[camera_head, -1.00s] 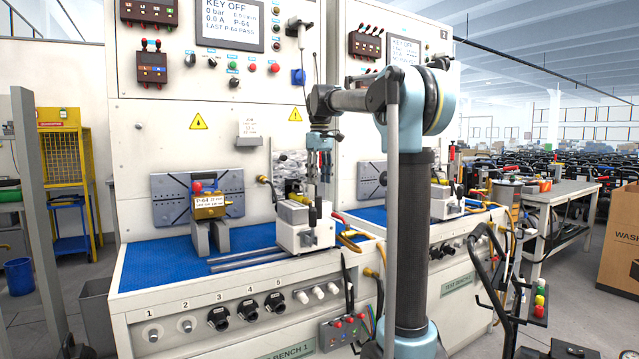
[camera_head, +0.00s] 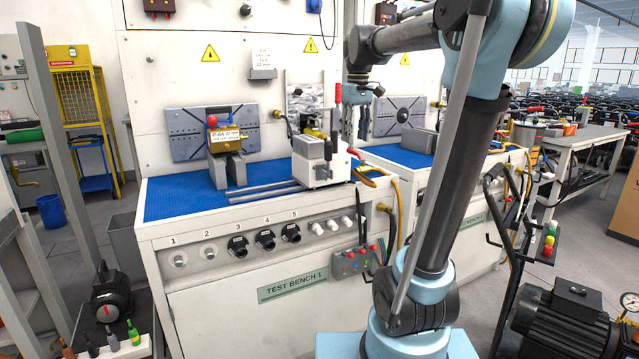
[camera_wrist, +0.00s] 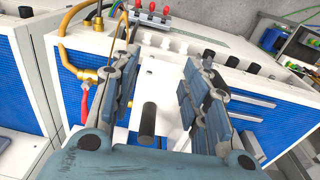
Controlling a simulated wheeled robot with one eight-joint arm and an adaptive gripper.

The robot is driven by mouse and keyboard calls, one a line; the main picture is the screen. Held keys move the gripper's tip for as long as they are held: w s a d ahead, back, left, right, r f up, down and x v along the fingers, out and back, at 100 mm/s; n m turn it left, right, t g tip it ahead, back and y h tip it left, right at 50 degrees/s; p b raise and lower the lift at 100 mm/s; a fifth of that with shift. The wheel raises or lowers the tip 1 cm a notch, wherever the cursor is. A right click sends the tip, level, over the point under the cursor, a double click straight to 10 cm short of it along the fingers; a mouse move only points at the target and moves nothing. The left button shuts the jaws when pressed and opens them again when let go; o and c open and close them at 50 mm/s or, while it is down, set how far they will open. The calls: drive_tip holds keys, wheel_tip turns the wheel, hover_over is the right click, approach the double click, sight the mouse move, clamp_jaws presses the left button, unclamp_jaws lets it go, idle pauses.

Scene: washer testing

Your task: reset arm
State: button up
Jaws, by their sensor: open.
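The white fixture (camera_wrist: 163,78) with a black cylindrical grip (camera_wrist: 148,120) shows beyond and between the fingers. My forearm is bent out to the left from my raised upper arm.
A brass part with a white tag (camera_head: 222,137) sits on grey blocks on the blue bench top (camera_head: 180,198). Hoses (camera_wrist: 75,40) and a red-handled valve (camera_wrist: 85,98) lie left of my gripper. A black motor (camera_head: 568,325) stands at lower right.

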drive_tip(key=s+d+f+m, duration=0.2)
drive_tip(key=s+d+f, duration=0.1)
drive_tip(key=s+f, duration=1)
drive_tip(key=s+d+f+m+t, duration=0.1)
drive_tip(key=s+d+f+m, duration=0.2)
drive_tip(key=s+f, duration=1.1)
wheel_tip(320, 180, down, 3)
drive_tip(key=shift+d+r+t, duration=0.1)
drive_tip(key=shift+d+t, duration=0.2)
drive_tip(key=shift+d, duration=0.5)
drive_tip(key=shift+w+f, duration=0.2)
drive_tip(key=shift+w, duration=0.2)
